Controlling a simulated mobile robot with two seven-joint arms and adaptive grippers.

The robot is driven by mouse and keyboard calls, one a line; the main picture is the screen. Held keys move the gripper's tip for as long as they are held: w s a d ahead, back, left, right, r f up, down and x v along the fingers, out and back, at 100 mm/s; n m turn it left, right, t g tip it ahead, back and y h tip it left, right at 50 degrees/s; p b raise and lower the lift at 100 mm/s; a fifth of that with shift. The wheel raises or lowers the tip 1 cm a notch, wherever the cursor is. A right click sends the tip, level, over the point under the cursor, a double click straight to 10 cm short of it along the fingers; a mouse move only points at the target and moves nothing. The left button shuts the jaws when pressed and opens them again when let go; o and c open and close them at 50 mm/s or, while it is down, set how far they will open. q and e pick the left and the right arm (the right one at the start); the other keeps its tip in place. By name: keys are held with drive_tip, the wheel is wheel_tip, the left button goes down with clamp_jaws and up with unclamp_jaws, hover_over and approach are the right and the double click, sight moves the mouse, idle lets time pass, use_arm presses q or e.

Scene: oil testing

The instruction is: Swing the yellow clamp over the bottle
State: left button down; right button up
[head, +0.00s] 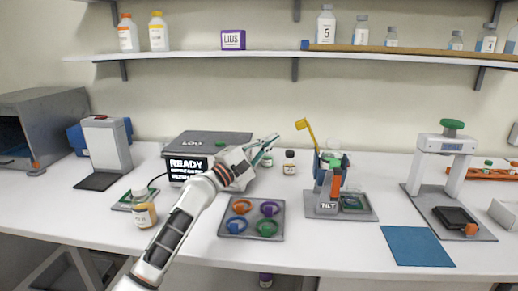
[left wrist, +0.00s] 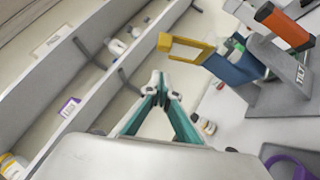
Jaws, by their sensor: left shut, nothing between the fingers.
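The yellow clamp (head: 305,126) stands raised and tilted to the left above the tilt station (head: 322,209). In the left wrist view the yellow clamp (left wrist: 188,47) is an open frame hinged at the blue cradle (left wrist: 232,70). The bottle is largely hidden at the cradle; I cannot clearly make out its body. An orange-red handle (head: 336,184) stands in front of the cradle. My left gripper (head: 274,139) is shut and empty, left of the clamp and apart from it. Its closed green-padded fingers (left wrist: 160,82) show in the left wrist view. My right gripper is not in view.
A tray with coloured rings (head: 227,228) lies front left of the station. Small bottles (head: 289,163) stand behind, between my gripper and the station. A grey press frame (head: 421,170) and blue mat (head: 417,246) are to the right. A shelf (head: 200,55) runs above.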

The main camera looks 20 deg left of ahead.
use_arm(q)
drive_tip(key=d, duration=0.1)
drive_tip(key=w+d+r+p, duration=0.1)
drive_tip(key=w+d+r, duration=0.1)
drive_tip(key=d, duration=0.1)
idle(0.5)
